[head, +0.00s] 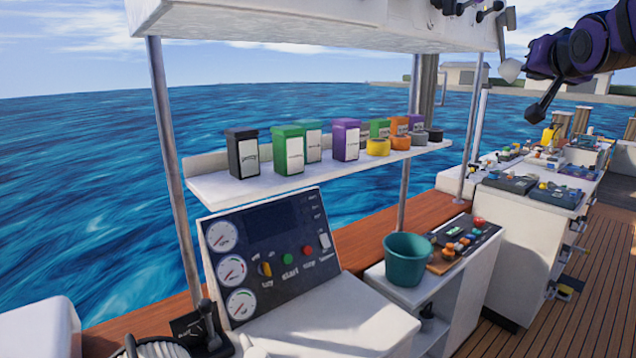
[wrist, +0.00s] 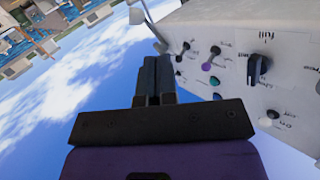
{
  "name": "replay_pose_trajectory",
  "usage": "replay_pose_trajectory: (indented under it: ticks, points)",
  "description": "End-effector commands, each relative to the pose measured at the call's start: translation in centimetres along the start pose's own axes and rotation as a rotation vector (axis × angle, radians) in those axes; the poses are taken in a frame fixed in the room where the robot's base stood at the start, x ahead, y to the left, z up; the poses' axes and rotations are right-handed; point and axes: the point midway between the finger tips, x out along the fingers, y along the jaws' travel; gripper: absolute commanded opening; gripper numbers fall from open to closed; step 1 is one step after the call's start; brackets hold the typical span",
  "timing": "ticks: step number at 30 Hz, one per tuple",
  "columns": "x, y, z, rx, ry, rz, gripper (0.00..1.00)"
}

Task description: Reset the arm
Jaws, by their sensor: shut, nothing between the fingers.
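My gripper (head: 541,108) shows at the upper right of the head view, on my dark and purple arm. It is raised in the air above the deck and the counters. In the wrist view my gripper (wrist: 158,72) points up the picture, with its two dark fingers together and nothing between them. It appears apart from the white overhead panel (wrist: 265,70), which lies to the right of the fingers and carries knobs and switches.
A white shelf (head: 215,186) holds several coloured canisters and rolls. Below are a gauge console (head: 262,290), a teal bucket (head: 408,262) and counters with control panels (head: 545,195). A metal post (head: 470,140) stands left of my gripper. The wooden deck (head: 600,260) at right is clear.

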Motion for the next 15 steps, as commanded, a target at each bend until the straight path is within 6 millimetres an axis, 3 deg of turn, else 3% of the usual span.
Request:
replay_pose_trajectory:
  ticks: [1, 15]
  points:
    - [-2.3, -0.3, 1.8, -0.019, -0.065, 0.013, 0.0]
    - [-22.1, 0.4, 21.0, -0.259, -0.751, -0.004, 0.0]
